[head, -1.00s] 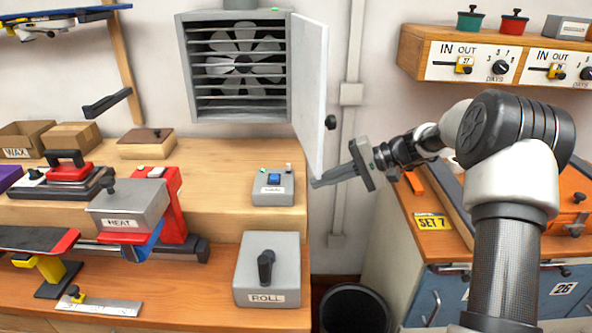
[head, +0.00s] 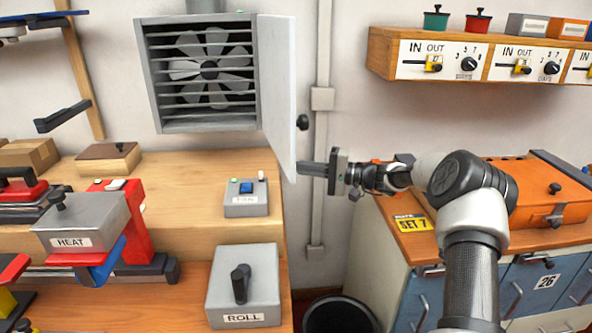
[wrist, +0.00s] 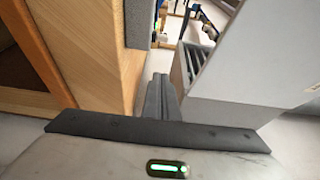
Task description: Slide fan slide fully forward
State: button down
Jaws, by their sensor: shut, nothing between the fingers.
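The fan control (head: 245,198) is a small grey box on the raised wooden bench, labelled FAN, with a blue square on top and a small light beside it. I cannot make out the slide's position on it. My gripper (head: 305,169) is shut and empty, to the right of the box and a little higher, by the lower edge of the open cabinet door. Its fingers point left. In the wrist view the shut fingers (wrist: 160,97) show between the wooden bench and a pale panel. The fan control is not clearly visible there.
The grey fan cabinet (head: 208,125) hangs on the wall, its white door (head: 278,95) open towards my gripper. A grey ROLL box (head: 243,285) stands below the fan control. The HEAT box (head: 82,222) is left. An orange case (head: 540,190) lies right.

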aim_at(261, 176)
jog(key=x, duration=0.7)
jog(key=shift+s+a+b, duration=0.1)
jog(key=shift+s+b, duration=0.05)
jog(key=shift+b, duration=0.2)
jog(key=shift+s, duration=1.9)
